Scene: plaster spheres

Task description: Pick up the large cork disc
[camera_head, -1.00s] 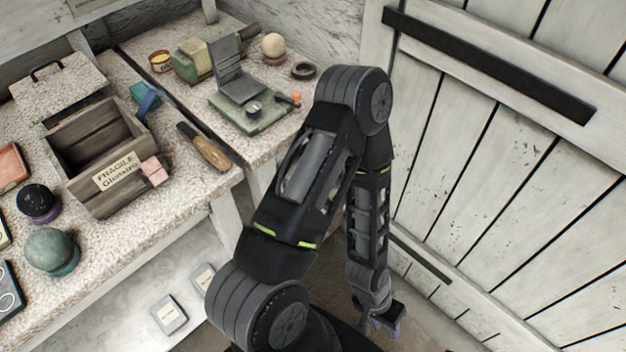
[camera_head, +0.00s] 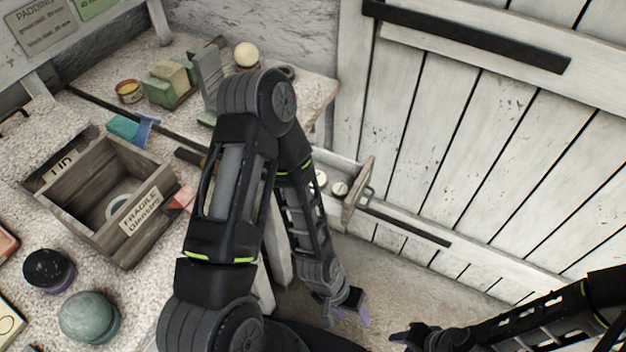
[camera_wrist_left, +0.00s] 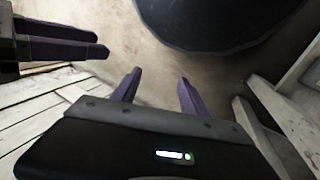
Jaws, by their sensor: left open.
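No large cork disc can be made out for sure in either view. Small pale round pieces (camera_head: 340,188) lie in an open drawer (camera_head: 357,192) at the bench's right end, beside my left forearm; I cannot tell whether any is cork. My left gripper (camera_head: 350,315) hangs low over the floor, open and empty, and its two purple fingers show apart in the left wrist view (camera_wrist_left: 160,84). My right gripper (camera_head: 400,337) is at the bottom right, partly cut off; its purple fingers also show in the left wrist view (camera_wrist_left: 98,42).
A wooden crate (camera_head: 84,221) marked fragile stands on the bench, with a pale ring inside. A cream sphere (camera_head: 246,55) is at the back. A plank door (camera_head: 470,150) fills the right.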

